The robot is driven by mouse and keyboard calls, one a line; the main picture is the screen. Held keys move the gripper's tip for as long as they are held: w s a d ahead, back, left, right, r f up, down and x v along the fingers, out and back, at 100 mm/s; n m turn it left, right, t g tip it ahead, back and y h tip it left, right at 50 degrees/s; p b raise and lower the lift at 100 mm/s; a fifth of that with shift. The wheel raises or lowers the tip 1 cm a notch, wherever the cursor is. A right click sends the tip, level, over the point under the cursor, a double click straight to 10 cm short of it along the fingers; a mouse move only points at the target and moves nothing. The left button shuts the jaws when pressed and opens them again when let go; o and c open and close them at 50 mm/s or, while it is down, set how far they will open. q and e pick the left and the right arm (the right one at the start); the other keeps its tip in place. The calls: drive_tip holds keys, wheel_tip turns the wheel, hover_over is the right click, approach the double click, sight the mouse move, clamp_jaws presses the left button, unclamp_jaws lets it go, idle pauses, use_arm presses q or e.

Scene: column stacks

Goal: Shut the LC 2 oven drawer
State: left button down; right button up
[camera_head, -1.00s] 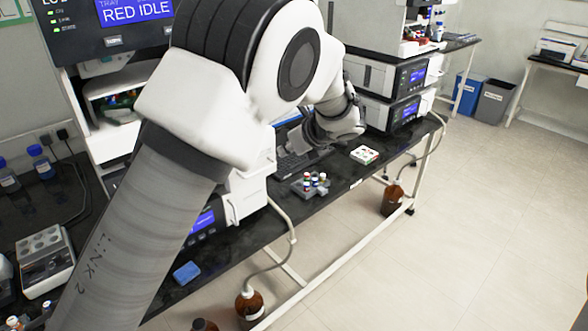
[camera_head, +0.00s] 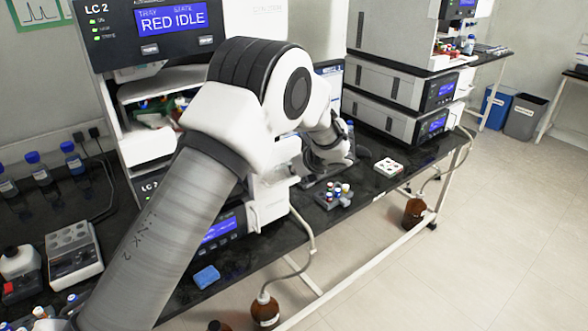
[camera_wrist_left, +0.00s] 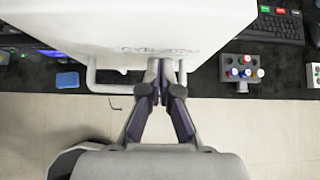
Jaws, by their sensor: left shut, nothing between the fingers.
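The LC 2 stack (camera_head: 172,22), with a blue screen reading "RED IDLE", stands at the left of the head view. A white housing (camera_head: 268,200) with a handle shows low in it, partly behind my left arm; I take it for the oven drawer. In the left wrist view, a large white body (camera_wrist_left: 140,32) with a pale handle (camera_wrist_left: 103,88) along its lower edge fills the upper middle. My left gripper (camera_wrist_left: 158,73) is shut and empty, its tips at or just before that edge; contact is unclear. In the head view its fingers are hidden. My right gripper is not in view.
A grey vial rack (camera_head: 333,197) and a white tray (camera_head: 388,167) stand on the dark bench right of the stack. A blue block (camera_head: 206,277) lies near the bench's front edge. Brown bottles (camera_head: 265,310) stand below.

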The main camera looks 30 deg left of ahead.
use_arm(q)
drive_tip(key=shift+a, duration=0.1)
drive_tip(key=a, duration=0.2)
drive_tip(key=w+a, duration=0.1)
drive_tip(key=a, duration=0.1)
drive_tip(key=w+a+p, duration=0.1)
drive_tip(key=a, duration=0.1)
drive_tip(key=shift+w, duration=0.25)
drive_tip(key=shift+d+r, duration=0.2)
